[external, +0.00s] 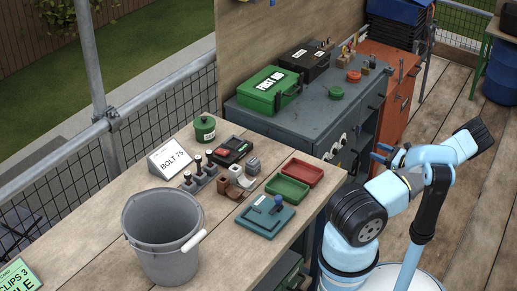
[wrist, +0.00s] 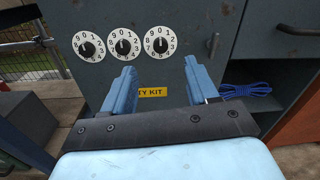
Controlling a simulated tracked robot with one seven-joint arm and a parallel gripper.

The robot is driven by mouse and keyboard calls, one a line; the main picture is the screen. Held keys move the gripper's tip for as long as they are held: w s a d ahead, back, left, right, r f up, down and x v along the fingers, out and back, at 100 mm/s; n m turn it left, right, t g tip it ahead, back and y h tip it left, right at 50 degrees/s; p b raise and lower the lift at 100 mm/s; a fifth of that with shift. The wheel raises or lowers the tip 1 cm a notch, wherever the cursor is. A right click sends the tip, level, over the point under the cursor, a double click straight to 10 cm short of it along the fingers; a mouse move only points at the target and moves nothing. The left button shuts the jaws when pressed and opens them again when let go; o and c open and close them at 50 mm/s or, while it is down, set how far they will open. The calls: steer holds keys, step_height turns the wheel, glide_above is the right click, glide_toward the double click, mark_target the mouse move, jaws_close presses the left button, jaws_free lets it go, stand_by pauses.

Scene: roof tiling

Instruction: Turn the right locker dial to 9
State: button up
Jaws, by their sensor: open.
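The right locker dial (wrist: 160,42) is a white numbered disc with a black knob, on the grey locker front (wrist: 190,20). The digits 9, 0 and 1 show along its top; its exact setting is too small to read. The middle dial (wrist: 124,43) and left dial (wrist: 89,46) sit beside it. My gripper (wrist: 159,64) is open and empty, its blue fingers apart. In the wrist view the right dial appears above the gap between the fingertips, and nothing touches it. In the external view my gripper (external: 383,153) is in front of the grey cabinet, right of the small white dials (external: 342,138).
A vertical handle (wrist: 212,45) stands right of the dials. A yellow label (wrist: 153,92) shows between my fingers. Blue rope (wrist: 245,90) lies on a shelf at right. The wooden bench (external: 100,232) with a bucket (external: 163,237) and trays stands left of my arm.

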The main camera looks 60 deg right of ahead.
step_height(320, 180, down, 2)
glide_toward(346, 143)
steer(key=w, duration=0.8)
steer(key=shift+d, duration=0.25)
steer(key=c, duration=1)
